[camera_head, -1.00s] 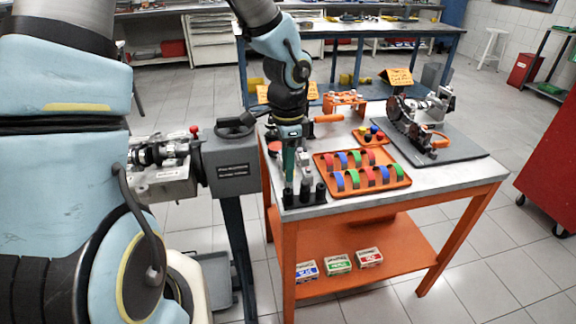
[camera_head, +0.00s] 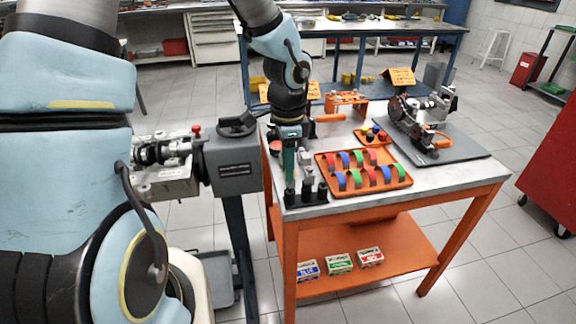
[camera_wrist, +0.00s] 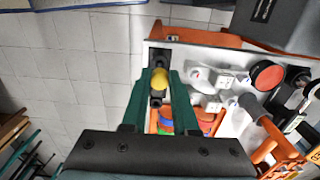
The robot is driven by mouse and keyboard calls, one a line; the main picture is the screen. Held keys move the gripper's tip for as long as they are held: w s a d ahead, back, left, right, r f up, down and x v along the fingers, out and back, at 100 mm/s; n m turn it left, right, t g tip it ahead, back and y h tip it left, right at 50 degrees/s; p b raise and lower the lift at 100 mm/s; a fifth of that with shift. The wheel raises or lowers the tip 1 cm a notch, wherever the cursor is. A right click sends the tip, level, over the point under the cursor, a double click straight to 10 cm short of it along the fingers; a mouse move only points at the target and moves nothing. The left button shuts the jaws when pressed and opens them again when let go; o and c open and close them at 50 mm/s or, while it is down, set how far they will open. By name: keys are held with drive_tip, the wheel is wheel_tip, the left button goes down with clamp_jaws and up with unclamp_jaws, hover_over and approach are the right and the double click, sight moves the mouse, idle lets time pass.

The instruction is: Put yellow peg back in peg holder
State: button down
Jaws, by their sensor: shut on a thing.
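My gripper (camera_wrist: 158,76) has green fingers and is shut on the yellow peg (camera_wrist: 160,82), whose rounded yellow top shows between them in the wrist view. The black peg holder (camera_head: 306,199) stands at the near left corner of the grey-topped work table, with dark upright posts on it. My gripper (camera_head: 290,185) points down at the holder's left end in the head view. The fingers hide the peg there. In the wrist view the dark holder shows on both sides of the peg. I cannot tell whether the peg's lower end is in a hole.
An orange tray (camera_head: 322,160) with several red, blue and green curved pieces lies right of the holder. A small orange tray (camera_head: 362,138) sits behind it. An engine assembly (camera_head: 420,122) rests on a dark mat (camera_head: 464,148). A grey machine (camera_head: 230,160) stands left of the table.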

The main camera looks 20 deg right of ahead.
drive_tip(key=shift+f+b, duration=1.6)
drive_tip(key=shift+f, duration=0.55)
idle(0.8)
drive_tip(key=c, duration=0.9)
unclamp_jaws()
drive_tip(key=shift+r+p, duration=0.3)
drive_tip(key=shift+p, duration=0.05)
drive_tip(key=shift+r+p, duration=0.35)
drive_tip(key=shift+r+p, duration=0.9)
drive_tip(key=o, duration=0.5)
drive_tip(key=shift+o, duration=0.2)
